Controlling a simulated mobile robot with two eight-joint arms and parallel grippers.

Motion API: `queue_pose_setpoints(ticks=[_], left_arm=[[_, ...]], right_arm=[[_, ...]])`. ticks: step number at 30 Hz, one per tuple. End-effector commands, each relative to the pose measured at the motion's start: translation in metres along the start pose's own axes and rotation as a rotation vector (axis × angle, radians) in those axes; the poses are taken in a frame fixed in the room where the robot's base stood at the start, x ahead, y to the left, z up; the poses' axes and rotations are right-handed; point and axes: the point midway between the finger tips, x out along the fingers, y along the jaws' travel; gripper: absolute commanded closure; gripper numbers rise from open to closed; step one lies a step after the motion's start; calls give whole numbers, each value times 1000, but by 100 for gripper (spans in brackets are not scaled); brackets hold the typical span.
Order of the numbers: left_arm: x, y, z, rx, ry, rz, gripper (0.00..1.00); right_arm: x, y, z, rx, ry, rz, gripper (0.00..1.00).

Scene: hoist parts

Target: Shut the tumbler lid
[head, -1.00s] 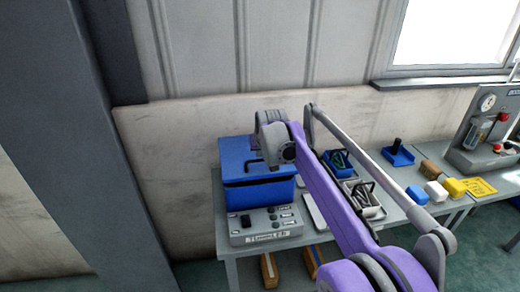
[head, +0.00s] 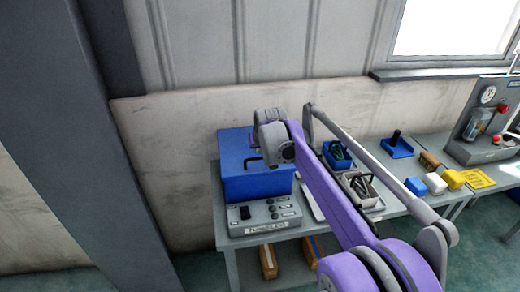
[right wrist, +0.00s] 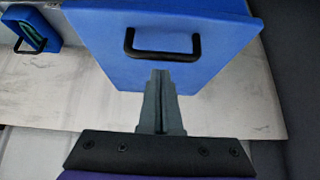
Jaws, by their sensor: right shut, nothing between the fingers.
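The tumbler (head: 255,187) is a blue box behind a grey control panel (head: 265,217) with a label and a black switch. Its blue lid (head: 234,145) looks flat on the box, with no dark gap visible along the front. The lid (right wrist: 225,35) fills the top of the right wrist view and carries a black handle (right wrist: 163,57). My right gripper (right wrist: 160,75) is shut and empty, its tips just below the handle in the picture, over the lid's edge. Whether they touch the lid is unclear. In the head view my right arm hides part of the lid and handle. My left gripper is out of view.
Right of the tumbler stand a blue bin (head: 337,156) and a grey bin (head: 360,190) with small parts. Farther right are a blue tray (head: 396,148), several coloured blocks and a grey machine (head: 480,130). A wall stands behind the table.

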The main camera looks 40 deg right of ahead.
Motion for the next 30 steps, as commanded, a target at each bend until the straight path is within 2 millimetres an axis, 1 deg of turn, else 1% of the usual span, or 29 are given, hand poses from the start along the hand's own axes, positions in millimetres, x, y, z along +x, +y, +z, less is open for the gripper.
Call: queue_pose_setpoints(ticks=[1,3,6,12,15,18,21,30], left_arm=[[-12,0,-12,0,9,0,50],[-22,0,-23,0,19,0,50],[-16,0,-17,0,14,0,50],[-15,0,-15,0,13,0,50],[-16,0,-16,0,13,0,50],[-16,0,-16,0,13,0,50],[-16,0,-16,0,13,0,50],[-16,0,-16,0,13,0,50]], right_arm=[[-10,-2,-16,1,7,-2,100],[-19,-4,-30,1,13,-3,100],[-41,-3,-21,0,9,-1,100],[-82,-2,-16,0,10,0,100],[-97,-2,-15,0,10,0,100],[-107,-2,-14,0,11,0,100],[-112,-2,-14,0,11,0,100],[-113,-2,-14,0,11,0,100]])
